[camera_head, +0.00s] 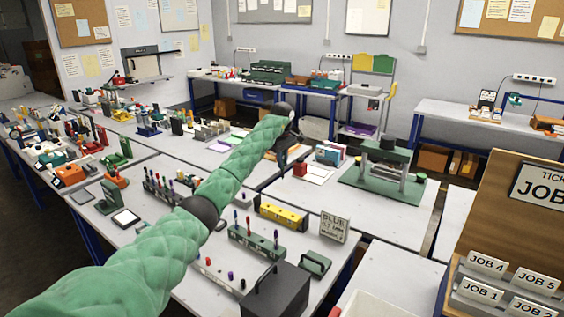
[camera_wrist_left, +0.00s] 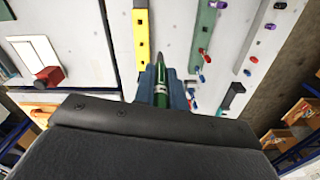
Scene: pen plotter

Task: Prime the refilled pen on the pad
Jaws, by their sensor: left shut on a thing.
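My left arm crosses the head view from the lower left, and its dark gripper (camera_head: 290,148) is above the tables near the middle, partly hidden by the wrist. In the left wrist view the blue fingers (camera_wrist_left: 161,84) are shut on a dark green pen (camera_wrist_left: 159,82). The pen's narrow dark tip points away from the palm. A white sheet (camera_head: 318,174) lies beside a red block (camera_head: 300,169); it also shows in the left wrist view (camera_wrist_left: 36,52). A dark-framed white pad (camera_head: 126,217) lies on the near left table. Which one is the task's pad is unclear. My right gripper is not in view.
A green machine with posts (camera_head: 385,165) stands right of the sheet. A yellow bar (camera_head: 283,215), a green pen rack (camera_head: 252,240), a BLUE sign (camera_head: 334,228) and a dark box (camera_head: 277,290) occupy the near table. The table front right of the sheet (camera_head: 385,222) is clear.

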